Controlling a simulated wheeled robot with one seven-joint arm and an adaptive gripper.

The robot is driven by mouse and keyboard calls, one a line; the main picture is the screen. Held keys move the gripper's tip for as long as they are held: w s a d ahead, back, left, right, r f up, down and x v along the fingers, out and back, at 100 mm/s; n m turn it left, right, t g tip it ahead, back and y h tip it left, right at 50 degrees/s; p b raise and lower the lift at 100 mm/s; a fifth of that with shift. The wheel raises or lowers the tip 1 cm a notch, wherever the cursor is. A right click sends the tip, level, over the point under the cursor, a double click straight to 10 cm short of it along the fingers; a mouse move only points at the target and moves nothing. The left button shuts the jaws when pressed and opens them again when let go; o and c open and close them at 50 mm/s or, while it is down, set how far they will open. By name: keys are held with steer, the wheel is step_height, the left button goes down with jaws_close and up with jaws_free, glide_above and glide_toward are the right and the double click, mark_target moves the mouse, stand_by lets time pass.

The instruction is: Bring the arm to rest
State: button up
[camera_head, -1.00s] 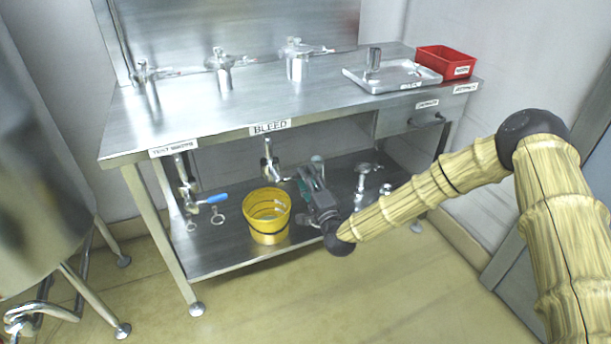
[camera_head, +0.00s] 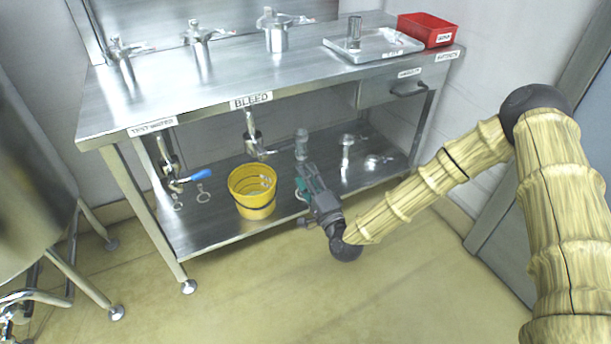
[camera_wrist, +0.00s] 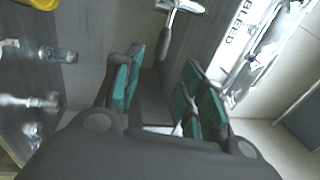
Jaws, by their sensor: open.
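My gripper (camera_head: 303,184) is at the end of my arm, in front of the lower shelf of the steel bench and to the right of the yellow bucket (camera_head: 252,191). In the wrist view my gripper (camera_wrist: 163,88) shows two green-padded fingers standing apart with nothing held between them. A metal fitting (camera_wrist: 180,8) shows beyond the fingers in that view. The BLEED label (camera_head: 251,100) is on the bench front edge, and it also shows at the right of the wrist view (camera_wrist: 240,28).
The steel bench (camera_head: 215,98) carries several metal valves and a tray (camera_head: 373,45). A red bin (camera_head: 428,30) stands at its back right. A blue-handled valve (camera_head: 190,177) hangs under the left part. A steel vessel (camera_head: 35,180) stands at far left. The front floor is clear.

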steer(key=s+d+f+n+g+h, duration=0.1)
steer(key=s+d+f+n+g, duration=0.15)
steer(key=s+f, duration=0.45)
steer(key=s+d+f+n+g+h, duration=0.1)
steer(key=s+f+n+g, duration=0.1)
steer(key=s+f+g, duration=0.35)
steer(key=s+d+f+n+g+h, duration=0.1)
steer(key=s+f+n+g, duration=0.15)
steer(key=s+f, duration=0.6)
steer(key=s+d+f+n+g+h, duration=0.3)
steer(key=s+d+f, duration=0.3)
steer(key=s+d, duration=0.3)
steer(key=s+d+n+g+h, duration=0.1)
steer(key=s+d+g, duration=0.1)
steer(key=s+d, duration=0.35)
steer(key=s+d+n+g+h, duration=0.1)
steer(key=s+d+g+h, duration=0.15)
steer(key=s, duration=0.55)
step_height(320, 180, up, 18)
steer(key=d+p, duration=0.1)
steer(key=p, duration=1.6)
steer(key=shift+s+d, duration=0.15)
steer(key=shift+s, duration=0.05)
steer(key=shift+r, duration=0.1)
